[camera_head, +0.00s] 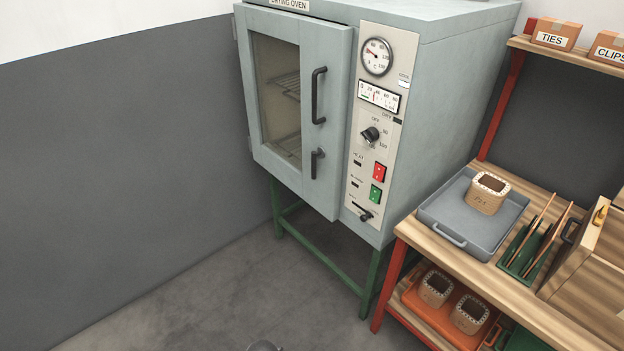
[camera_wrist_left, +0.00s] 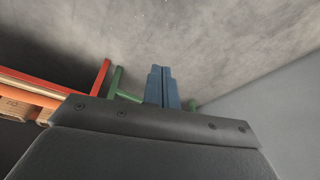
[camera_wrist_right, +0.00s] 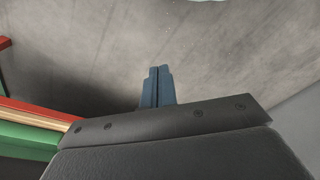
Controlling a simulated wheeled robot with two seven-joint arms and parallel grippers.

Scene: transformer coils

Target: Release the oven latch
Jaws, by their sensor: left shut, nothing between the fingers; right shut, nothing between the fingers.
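The grey-blue drying oven (camera_head: 434,80) stands on a green stand in the head view. Its windowed door (camera_head: 335,60) looks shut. The door carries a long black handle (camera_head: 317,96) and, below it, a shorter black latch lever (camera_head: 316,164), which stands roughly upright. My left gripper (camera_wrist_left: 163,70) is shut and empty in the left wrist view, over the grey floor. My right gripper (camera_wrist_right: 157,70) is shut and empty in the right wrist view, also over the floor. Neither gripper shows in the head view, and neither touches the oven.
The control panel (camera_head: 370,150) with gauge, knob and switches is right of the door. A workbench (camera_head: 420,237) at right bears a grey tray (camera_head: 455,205) with a coil (camera_head: 488,194). An orange tray (camera_head: 428,312) sits below. The floor (camera_head: 240,285) before the oven is clear.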

